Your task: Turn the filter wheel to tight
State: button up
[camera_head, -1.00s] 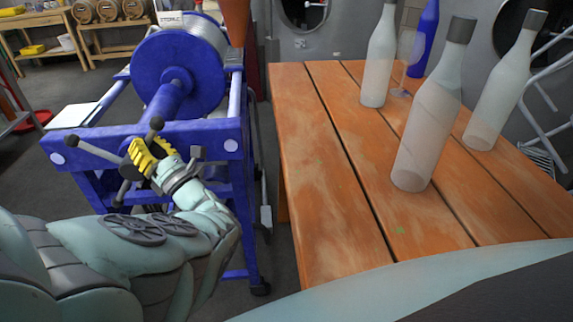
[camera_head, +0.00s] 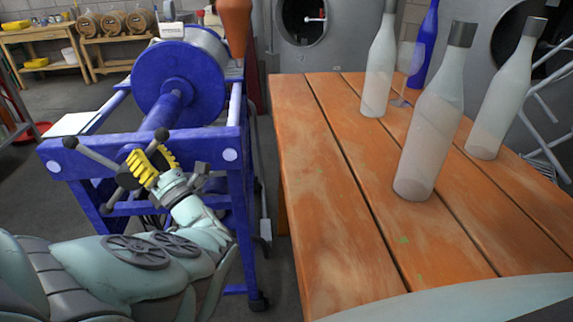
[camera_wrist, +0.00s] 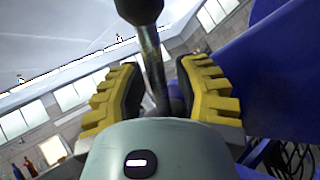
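The filter wheel (camera_head: 128,177) is a dark hub with several metal spokes ending in black knobs, on the front of the blue filter press (camera_head: 180,75). My gripper (camera_head: 152,160) reaches up to it from below, its yellow fingers around the upper spoke. In the wrist view one spoke (camera_wrist: 152,62) with a black knob stands between the two fingers of my gripper (camera_wrist: 157,85). The fingers are apart, with gaps visible on both sides of the spoke. My gripper partly hides the hub, and any tight mark is not visible.
A wooden table (camera_head: 320,200) stands to the right, with pale bottles (camera_head: 432,125), a blue bottle (camera_head: 424,45) and a glass (camera_head: 410,60). A workbench (camera_head: 40,38) and small barrels (camera_head: 113,22) are at the back left. Grey floor lies left of the press.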

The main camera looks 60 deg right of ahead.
jog(key=shift+o, duration=0.9)
jog(key=shift+r, duration=0.1)
